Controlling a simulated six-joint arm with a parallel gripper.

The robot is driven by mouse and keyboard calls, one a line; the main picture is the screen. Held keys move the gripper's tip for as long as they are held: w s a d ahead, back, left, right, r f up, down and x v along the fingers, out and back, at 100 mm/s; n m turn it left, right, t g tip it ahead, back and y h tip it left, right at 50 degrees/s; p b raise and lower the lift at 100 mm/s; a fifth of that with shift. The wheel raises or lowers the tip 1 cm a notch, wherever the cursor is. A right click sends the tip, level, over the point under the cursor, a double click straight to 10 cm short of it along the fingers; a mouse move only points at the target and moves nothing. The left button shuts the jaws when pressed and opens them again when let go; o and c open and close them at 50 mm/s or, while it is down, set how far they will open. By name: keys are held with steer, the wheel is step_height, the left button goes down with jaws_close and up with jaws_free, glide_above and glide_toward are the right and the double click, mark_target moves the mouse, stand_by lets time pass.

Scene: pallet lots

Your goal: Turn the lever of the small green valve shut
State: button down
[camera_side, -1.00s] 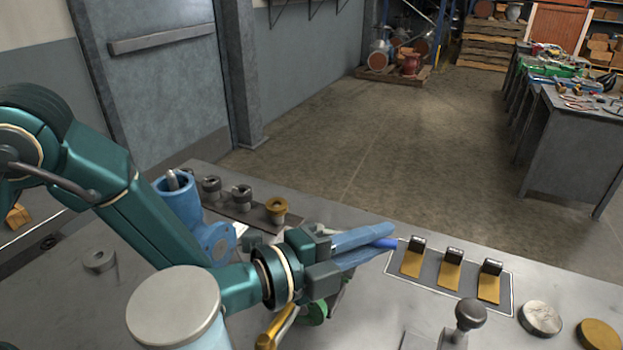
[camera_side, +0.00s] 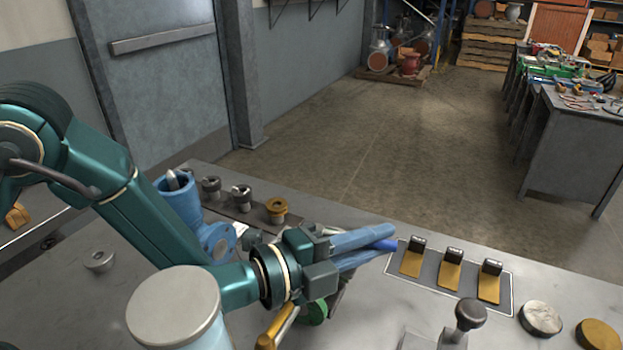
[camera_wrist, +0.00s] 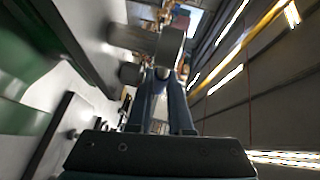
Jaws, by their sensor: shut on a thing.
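The small green valve (camera_side: 318,312) is below and partly behind my gripper in the side view, and only a green part of it shows. My gripper (camera_side: 388,241) reaches to the right with its long blue fingers close together. A brighter blue lever (camera_side: 385,244) shows between the fingertips, and my gripper is shut on it. Where this lever joins the valve is hidden. In the wrist view my fingers (camera_wrist: 163,80) converge near a grey cylindrical part, and the lever cannot be made out clearly.
A yellow handle (camera_side: 276,328) sits just below my wrist. A larger blue valve (camera_side: 180,205) stands behind the arm. A plate with yellow flaps (camera_side: 450,268) lies right of the fingertips. A black knob (camera_side: 469,314) stands at the front.

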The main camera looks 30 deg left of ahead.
steer(key=shift+s+d+m+g+h, duration=0.1)
steer(key=shift+s+m+g+h, duration=0.55)
steer(key=shift+m+g+h, duration=0.35)
steer(key=c, duration=1.1)
jaws_free()
steer(key=shift+s, duration=0.1)
steer(key=v, duration=0.5)
